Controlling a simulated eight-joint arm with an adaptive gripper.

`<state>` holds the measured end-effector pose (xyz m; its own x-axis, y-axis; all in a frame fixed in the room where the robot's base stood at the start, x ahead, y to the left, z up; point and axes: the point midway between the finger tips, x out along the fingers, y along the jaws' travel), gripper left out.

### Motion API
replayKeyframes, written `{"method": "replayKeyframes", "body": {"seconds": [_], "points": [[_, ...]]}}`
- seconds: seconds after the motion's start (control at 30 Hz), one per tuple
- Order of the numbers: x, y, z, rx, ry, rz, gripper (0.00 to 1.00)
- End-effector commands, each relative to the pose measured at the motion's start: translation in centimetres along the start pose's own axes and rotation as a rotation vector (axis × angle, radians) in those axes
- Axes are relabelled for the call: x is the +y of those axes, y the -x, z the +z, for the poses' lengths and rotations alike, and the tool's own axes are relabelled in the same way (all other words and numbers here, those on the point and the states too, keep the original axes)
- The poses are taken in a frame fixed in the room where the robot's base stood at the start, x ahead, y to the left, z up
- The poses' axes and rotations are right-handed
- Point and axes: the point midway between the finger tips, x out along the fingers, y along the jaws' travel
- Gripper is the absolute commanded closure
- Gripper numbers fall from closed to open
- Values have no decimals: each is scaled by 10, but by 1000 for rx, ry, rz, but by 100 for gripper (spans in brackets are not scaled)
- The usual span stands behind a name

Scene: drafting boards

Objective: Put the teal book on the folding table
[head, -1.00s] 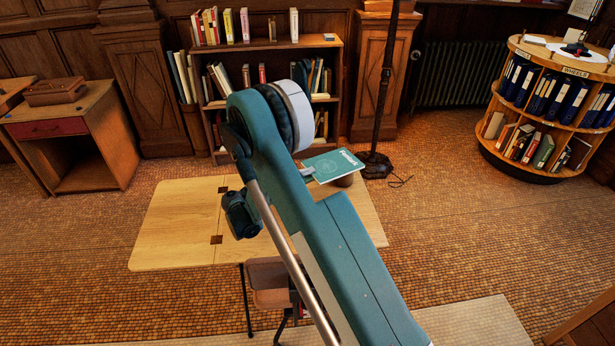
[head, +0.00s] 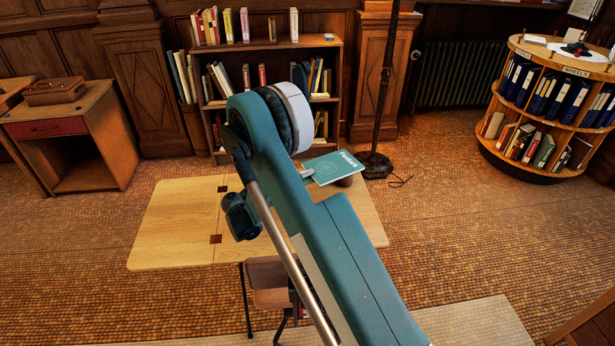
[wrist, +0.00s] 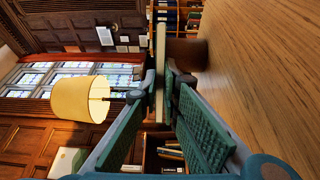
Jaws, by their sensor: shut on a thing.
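The teal book (head: 338,167) is in the head view, over the back right part of the folding table (head: 170,225). My gripper (wrist: 160,92) is shut on the teal book, which shows edge-on between the fingertips in the wrist view (wrist: 160,55). In the head view my arm hides most of the gripper, the middle of the table and part of its right side. The book appears above the tabletop (wrist: 255,60); whether any edge touches it, I cannot tell.
A brown rounded object (wrist: 187,52) stands on the table close beside the book, partly hidden by it in the head view (head: 346,182). A chair (head: 268,280) is at the table's front. A lamp (wrist: 82,98) stands behind. The table's left half is clear.

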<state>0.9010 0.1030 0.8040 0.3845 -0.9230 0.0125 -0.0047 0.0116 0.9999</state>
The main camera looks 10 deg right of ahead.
Motion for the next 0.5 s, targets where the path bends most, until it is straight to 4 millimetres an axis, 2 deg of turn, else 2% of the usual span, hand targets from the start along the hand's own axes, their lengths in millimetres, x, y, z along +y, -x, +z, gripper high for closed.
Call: {"method": "replayKeyframes", "body": {"seconds": [0.03, 0.13, 0.5], "points": [[0, 0, 0, 0, 0, 0, 91], [0, 0, 0, 0, 0, 0, 78], [1, 0, 0, 0, 0, 0, 78]]}}
